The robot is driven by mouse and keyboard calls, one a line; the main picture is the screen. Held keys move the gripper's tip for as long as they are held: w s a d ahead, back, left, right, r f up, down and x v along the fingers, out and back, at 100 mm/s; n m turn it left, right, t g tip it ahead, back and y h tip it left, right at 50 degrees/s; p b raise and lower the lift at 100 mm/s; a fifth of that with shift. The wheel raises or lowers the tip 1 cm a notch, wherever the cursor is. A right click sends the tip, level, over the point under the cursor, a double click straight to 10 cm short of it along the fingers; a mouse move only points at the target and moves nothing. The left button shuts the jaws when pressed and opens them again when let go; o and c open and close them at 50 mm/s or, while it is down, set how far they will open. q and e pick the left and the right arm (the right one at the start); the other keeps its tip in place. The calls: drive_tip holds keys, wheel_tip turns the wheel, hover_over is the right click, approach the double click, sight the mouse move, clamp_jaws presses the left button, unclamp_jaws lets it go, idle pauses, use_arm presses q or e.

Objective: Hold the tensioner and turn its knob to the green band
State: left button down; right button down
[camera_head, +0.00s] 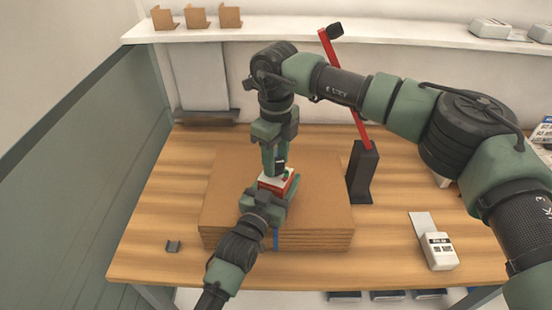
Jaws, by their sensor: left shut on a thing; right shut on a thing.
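The tensioner (268,182), a small red and white block, sits on top of the cardboard stack (225,195). My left gripper (277,190) comes from the front and is shut on the tensioner's body. My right gripper (279,166) reaches down from above and is shut on the knob, a dark piece at the tensioner's top. The fingers hide most of the knob. The green band cannot be told apart from my green gripper parts. A blue strap (276,239) runs down the front of the stack below the tensioner.
The stack lies on a wooden table (155,235). A dark stand (362,175) with a red lever (345,85) stands right of it. A shelf (380,35) runs behind.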

sight(276, 162)
use_arm(q)
drive_tip(key=shift+s+d+r, duration=0.1)
drive_tip(key=shift+d+r, duration=0.05)
drive_tip(key=shift+d, duration=0.05)
use_arm(e)
drive_tip(key=shift+w+r, duration=0.1)
drive_tip(key=shift+w, duration=0.1)
drive_tip(key=c, duration=0.9)
unclamp_jaws()
drive_tip(key=shift+o, duration=0.2)
drive_tip(key=shift+s, duration=0.1)
use_arm(q)
drive_tip(key=shift+a, duration=0.1)
use_arm(e)
wheel_tip(276, 162, up, 12)
